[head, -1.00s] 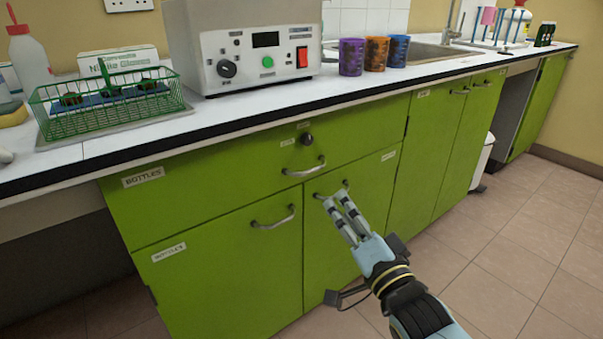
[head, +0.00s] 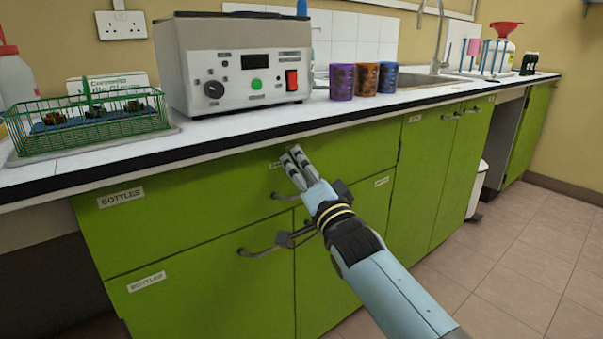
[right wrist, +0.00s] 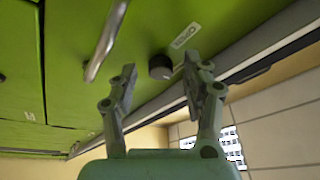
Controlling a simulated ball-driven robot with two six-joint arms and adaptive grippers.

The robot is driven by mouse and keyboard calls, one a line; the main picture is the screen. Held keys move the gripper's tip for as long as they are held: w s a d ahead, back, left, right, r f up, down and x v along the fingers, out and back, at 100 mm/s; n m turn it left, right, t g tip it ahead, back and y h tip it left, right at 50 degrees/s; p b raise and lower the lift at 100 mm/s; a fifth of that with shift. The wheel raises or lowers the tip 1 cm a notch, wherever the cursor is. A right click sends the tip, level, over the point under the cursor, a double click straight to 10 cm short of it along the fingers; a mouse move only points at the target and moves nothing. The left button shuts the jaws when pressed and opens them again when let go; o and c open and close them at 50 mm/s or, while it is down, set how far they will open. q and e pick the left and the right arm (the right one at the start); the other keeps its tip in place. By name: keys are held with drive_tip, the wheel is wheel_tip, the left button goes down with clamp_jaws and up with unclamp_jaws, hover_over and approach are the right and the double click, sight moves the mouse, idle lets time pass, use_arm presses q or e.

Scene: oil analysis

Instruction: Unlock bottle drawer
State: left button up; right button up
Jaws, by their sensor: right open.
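The green bottle drawer (head: 200,180) is shut, under the counter, with a "BOTTLES" label (head: 120,197) at its left. Its metal handle (head: 284,196) is partly covered by my right gripper. The handle (right wrist: 105,42) also shows in the right wrist view. The drawer's dark round lock knob (right wrist: 160,67) shows in the right wrist view, between and beyond the fingertips. In the head view my gripper hides it. My right gripper (head: 291,155) is open and empty in front of the drawer's upper right part. I cannot tell whether a finger touches the knob. My left gripper is not in view.
A grey machine (head: 235,65), a green wire rack (head: 90,125) and several patterned cups (head: 364,79) stand on the white counter above. The counter's black edge overhangs the drawer. A cupboard door (head: 200,285) is below. Floor (head: 520,240) is clear at the right.

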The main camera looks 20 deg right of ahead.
drive_tip(key=shift+w, duration=0.1)
clamp_jaws()
idle(0.3)
